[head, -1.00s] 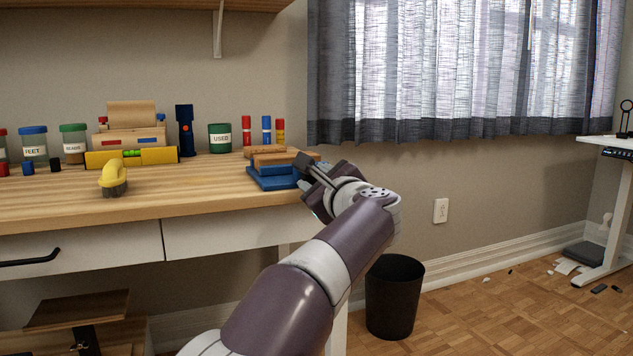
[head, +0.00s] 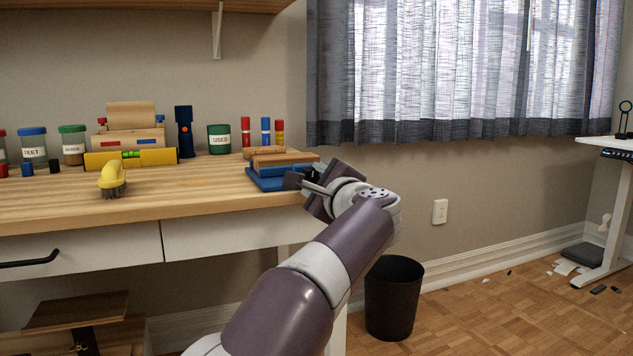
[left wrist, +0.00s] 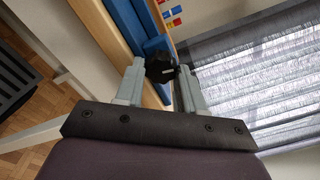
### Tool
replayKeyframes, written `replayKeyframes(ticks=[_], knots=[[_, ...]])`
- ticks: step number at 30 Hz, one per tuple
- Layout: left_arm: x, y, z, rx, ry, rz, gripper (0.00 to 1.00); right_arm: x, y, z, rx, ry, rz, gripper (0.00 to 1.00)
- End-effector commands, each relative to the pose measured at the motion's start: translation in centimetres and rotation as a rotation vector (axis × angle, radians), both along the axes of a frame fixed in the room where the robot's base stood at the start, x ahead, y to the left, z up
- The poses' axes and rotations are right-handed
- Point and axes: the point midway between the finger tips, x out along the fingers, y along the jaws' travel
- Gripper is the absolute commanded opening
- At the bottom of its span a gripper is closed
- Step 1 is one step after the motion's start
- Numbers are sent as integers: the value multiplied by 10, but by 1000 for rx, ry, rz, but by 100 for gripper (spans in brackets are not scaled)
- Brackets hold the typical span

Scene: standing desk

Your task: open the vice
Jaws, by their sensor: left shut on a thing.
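The vice (head: 272,178) is blue with wooden jaw pieces and sits at the right end of the wooden workbench. Its black knob (left wrist: 161,67) sticks out at the front and shows clearly in the left wrist view. My left gripper (head: 300,183) is at the vice's right front, and its fingers (left wrist: 160,80) are shut on the black knob, one on each side. The gap between the vice's jaws cannot be made out. My right gripper is not in view.
The bench (head: 200,203) holds a yellow-handled brush (head: 112,178), a yellow level (head: 130,158), jars and a green "USED" tin (head: 219,139). A black bin (head: 393,297) stands on the floor below my arm.

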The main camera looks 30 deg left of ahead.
Motion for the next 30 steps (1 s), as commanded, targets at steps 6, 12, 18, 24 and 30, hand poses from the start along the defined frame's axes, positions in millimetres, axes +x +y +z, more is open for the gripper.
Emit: replayKeyframes(ticks=[6,12,18,24,30], knots=[[0,0,-2,0,3,0,64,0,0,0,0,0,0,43],[0,0,-1,1,2,1,64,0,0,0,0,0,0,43],[-5,-7,1,1,1,-1,64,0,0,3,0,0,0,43],[-34,-41,5,1,1,-5,64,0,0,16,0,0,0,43],[-67,-80,3,0,2,-5,64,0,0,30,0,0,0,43]])
